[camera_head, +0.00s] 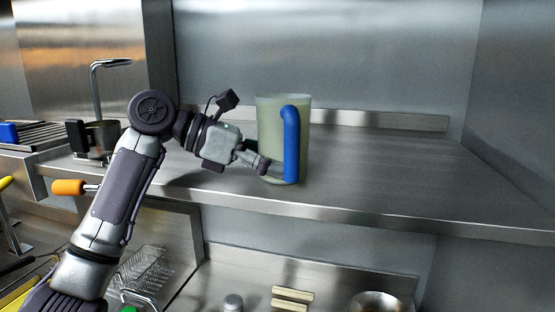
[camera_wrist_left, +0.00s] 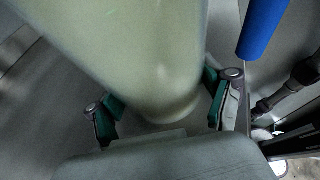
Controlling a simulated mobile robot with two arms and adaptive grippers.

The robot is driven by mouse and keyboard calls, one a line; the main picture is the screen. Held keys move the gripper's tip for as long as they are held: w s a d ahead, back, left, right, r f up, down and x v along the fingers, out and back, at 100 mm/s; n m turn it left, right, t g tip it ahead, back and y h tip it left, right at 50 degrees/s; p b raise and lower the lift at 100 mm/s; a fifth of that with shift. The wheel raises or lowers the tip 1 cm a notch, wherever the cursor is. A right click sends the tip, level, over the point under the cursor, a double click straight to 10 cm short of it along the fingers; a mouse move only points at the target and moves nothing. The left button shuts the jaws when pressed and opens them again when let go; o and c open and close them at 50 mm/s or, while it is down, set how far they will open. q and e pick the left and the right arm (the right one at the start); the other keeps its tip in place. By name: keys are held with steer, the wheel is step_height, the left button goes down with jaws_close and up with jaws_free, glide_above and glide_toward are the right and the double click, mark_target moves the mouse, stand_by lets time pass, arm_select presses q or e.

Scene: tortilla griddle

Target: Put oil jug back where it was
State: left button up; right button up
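The oil jug (camera_head: 270,135) is a pale, cloudy green pitcher with a blue handle (camera_head: 291,145). It stands upright near the front edge of the steel shelf. My left gripper (camera_head: 264,168) is at the jug's lower left side. In the left wrist view the jug (camera_wrist_left: 150,55) fills the space between the two spread fingers (camera_wrist_left: 165,105), with green pads close to both its sides. I cannot tell whether the pads press on it. The blue handle (camera_wrist_left: 262,28) is outside the fingers. My right gripper is not in view.
The steel shelf (camera_head: 390,170) is clear to the right of the jug. A steel pot (camera_head: 103,137) and a fryer-like unit (camera_head: 30,137) are on the left. Below are a wire basket (camera_head: 143,270), a shaker (camera_head: 233,302) and a metal bowl (camera_head: 376,302).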

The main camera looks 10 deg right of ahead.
arm_select(q)
steer(key=o, duration=0.3)
steer(key=shift+r, duration=0.1)
steer(key=shift+a+b, duration=0.3)
steer(key=shift+a, duration=0.15)
steer(key=b+v, duration=0.3)
steer(key=v, duration=0.7)
steer(key=shift+d, duration=0.1)
steer(key=shift+a+r, duration=0.45)
steer(key=shift+a, duration=0.1)
steer(key=shift+f, duration=0.1)
